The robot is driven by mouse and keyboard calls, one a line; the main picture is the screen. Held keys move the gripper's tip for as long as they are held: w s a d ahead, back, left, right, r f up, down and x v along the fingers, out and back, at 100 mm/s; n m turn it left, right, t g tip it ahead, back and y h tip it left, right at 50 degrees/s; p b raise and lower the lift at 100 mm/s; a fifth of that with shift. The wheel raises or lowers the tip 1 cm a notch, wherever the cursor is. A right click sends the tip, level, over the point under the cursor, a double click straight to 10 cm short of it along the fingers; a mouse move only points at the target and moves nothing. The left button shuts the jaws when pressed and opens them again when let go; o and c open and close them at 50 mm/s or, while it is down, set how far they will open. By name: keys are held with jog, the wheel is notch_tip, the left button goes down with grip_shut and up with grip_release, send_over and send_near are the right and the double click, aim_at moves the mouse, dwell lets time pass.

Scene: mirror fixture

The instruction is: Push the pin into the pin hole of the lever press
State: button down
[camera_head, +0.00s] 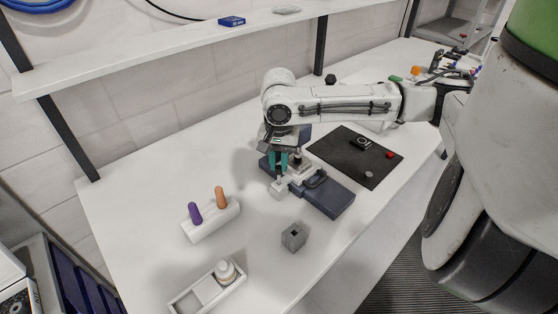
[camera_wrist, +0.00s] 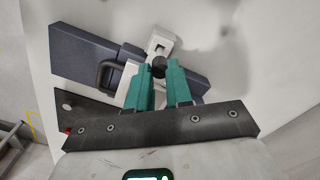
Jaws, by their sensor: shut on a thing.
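The lever press (camera_head: 333,200) has a blue-grey base and a black handle (camera_head: 316,179), and stands mid-table. It also shows at the upper left of the wrist view (camera_wrist: 85,52). A white block (camera_wrist: 163,40) sits at its far end in that view. My gripper (camera_head: 279,168) points down over the press, beside the white block. Its teal fingers (camera_wrist: 160,78) are shut on a dark, round-headed piece, seemingly the pin (camera_wrist: 159,66). The fingers hide its lower part. I cannot tell whether the pin touches the press, and the pin hole cannot be made out.
A white holder (camera_head: 212,222) with a purple and an orange handle stands at left. A white tray (camera_head: 184,303) with a bottle and a grey holed block (camera_head: 293,237) are in front. A black mat (camera_head: 335,147) with small parts lies at right. A shelf (camera_head: 150,62) runs behind.

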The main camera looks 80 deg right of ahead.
aim_at(279, 167)
jog(key=shift+f+b, duration=1)
jog(key=shift+f, duration=1.15)
jog(key=c, duration=0.9)
grip_release()
jog(key=shift+c, duration=0.2)
jog(key=shift+r, duration=0.1)
notch_tip(279, 167, up, 11)
jog(key=shift+f, duration=0.2)
jog(key=shift+s, duration=0.1)
